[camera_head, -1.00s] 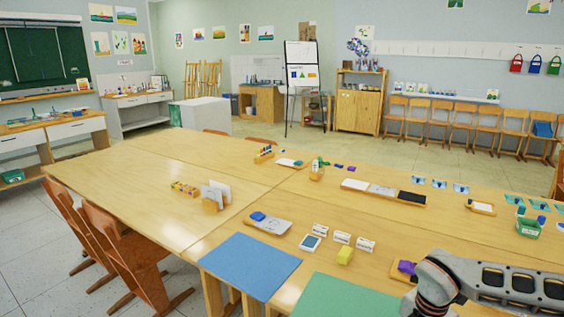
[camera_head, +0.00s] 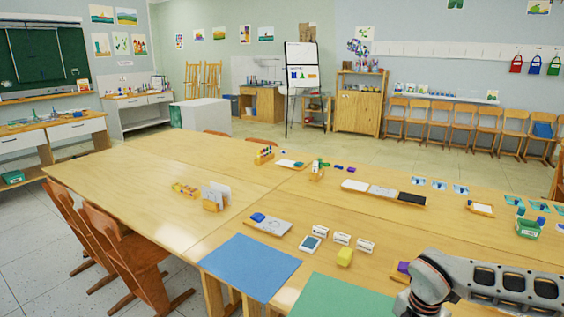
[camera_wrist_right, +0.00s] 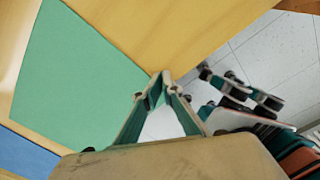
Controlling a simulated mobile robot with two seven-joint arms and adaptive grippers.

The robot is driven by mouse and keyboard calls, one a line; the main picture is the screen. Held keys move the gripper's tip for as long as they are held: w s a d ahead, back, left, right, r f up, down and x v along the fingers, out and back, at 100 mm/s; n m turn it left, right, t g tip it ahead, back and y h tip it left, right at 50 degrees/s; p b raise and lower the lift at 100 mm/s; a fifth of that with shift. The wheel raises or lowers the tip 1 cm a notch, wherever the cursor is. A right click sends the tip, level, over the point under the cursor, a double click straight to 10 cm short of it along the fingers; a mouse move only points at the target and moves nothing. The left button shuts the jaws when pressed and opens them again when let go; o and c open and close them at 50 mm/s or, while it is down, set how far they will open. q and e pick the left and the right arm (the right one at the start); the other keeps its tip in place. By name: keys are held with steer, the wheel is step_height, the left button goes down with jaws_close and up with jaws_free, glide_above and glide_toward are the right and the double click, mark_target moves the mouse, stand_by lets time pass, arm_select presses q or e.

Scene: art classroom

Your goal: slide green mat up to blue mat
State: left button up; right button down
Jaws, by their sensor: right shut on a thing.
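The green mat (camera_head: 340,298) lies flat at the front edge of the table, to the right of the blue mat (camera_head: 250,266). A narrow strip of bare wood separates them. In the right wrist view the green mat (camera_wrist_right: 75,80) fills the left side, with part of the blue mat (camera_wrist_right: 25,155) at lower left. My right gripper (camera_wrist_right: 160,80) is shut on the green mat at its edge, on the side away from the blue mat. In the head view my right arm hides the mat's right part and the fingers. My left gripper is not in view.
Behind the mats stand a yellow block (camera_head: 344,257), small white cards (camera_head: 342,238) and a grey tray (camera_head: 267,224) with a blue item. A purple item (camera_head: 402,267) sits beside my right arm. Tiled floor (camera_wrist_right: 240,55) shows past the table edge.

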steer(key=shift+a+f, duration=0.25)
steer(key=shift+a, duration=0.4)
steer(key=shift+w+a+r, duration=0.1)
steer(key=shift+w+a, duration=0.1)
stand_by(0.3)
steer(key=shift+w+a+p, duration=0.15)
steer(key=shift+a+p, duration=0.05)
steer(key=shift+p, duration=0.1)
steer(key=shift+w+a+r, duration=0.15)
steer(key=shift+w+a, duration=0.25)
steer(key=shift+a, duration=0.05)
stand_by(0.5)
steer(key=shift+w+a+r+p, duration=0.1)
steer(key=shift+w+a+p, duration=0.1)
steer(key=shift+w+a, duration=0.3)
steer(key=shift+w+a+p, duration=0.15)
steer(key=shift+a+p, duration=0.05)
steer(key=shift+a, duration=0.45)
stand_by(1.4)
steer(key=shift+w+a, duration=0.5)
steer(key=shift+a, duration=0.35)
steer(key=shift+w+a, duration=0.45)
steer(key=shift+a, duration=0.4)
stand_by(1.4)
